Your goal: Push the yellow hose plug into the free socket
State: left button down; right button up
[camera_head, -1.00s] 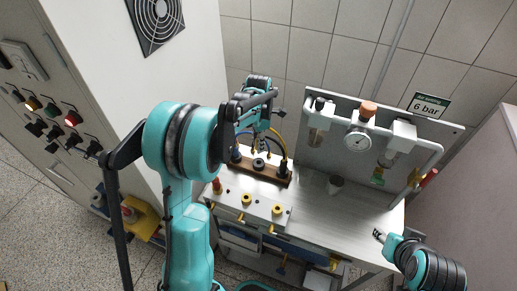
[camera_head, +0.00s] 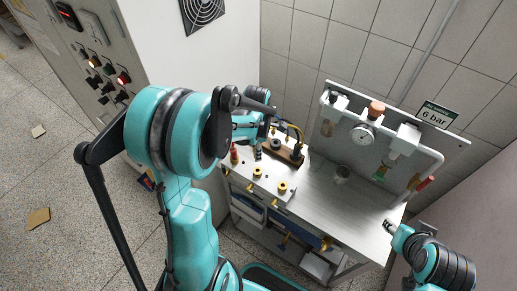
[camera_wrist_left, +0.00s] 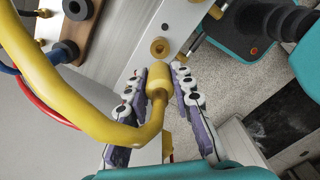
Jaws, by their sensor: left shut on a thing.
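My left gripper (camera_head: 258,150) is shut on the yellow hose plug (camera_wrist_left: 158,84), near the back left of the bench. In the left wrist view the plug sits between the two fingertips, with its yellow hose (camera_wrist_left: 60,85) curving off to the left. A yellow-ringed socket (camera_wrist_left: 160,47) with an open hole is on the pale panel just beyond the fingertips, apart from the plug. In the head view two yellow sockets (camera_head: 257,172) and (camera_head: 282,187) show on the panel, both seemingly empty. My right gripper (camera_head: 390,224) is over the bench's right side, too small to read.
A brown rail (camera_head: 287,158) with dark holders stands behind the panel; other hoses run near it. A red plug (camera_head: 234,153) stands at the panel's left end. The bench top (camera_head: 330,205) is mostly clear.

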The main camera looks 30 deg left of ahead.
pick_arm(q)
jog(key=shift+f+b, duration=0.25)
jog(key=shift+b, duration=0.1)
notch_tip(320, 180, down, 5)
jog(key=b, duration=0.4)
jog(key=shift+f, duration=0.2)
jog(key=shift+b, duration=0.45)
dwell(1.0)
jog(key=shift+f+b, duration=1.5)
jog(key=shift+f, duration=0.2)
jog(key=c, duration=1.2)
grip_release()
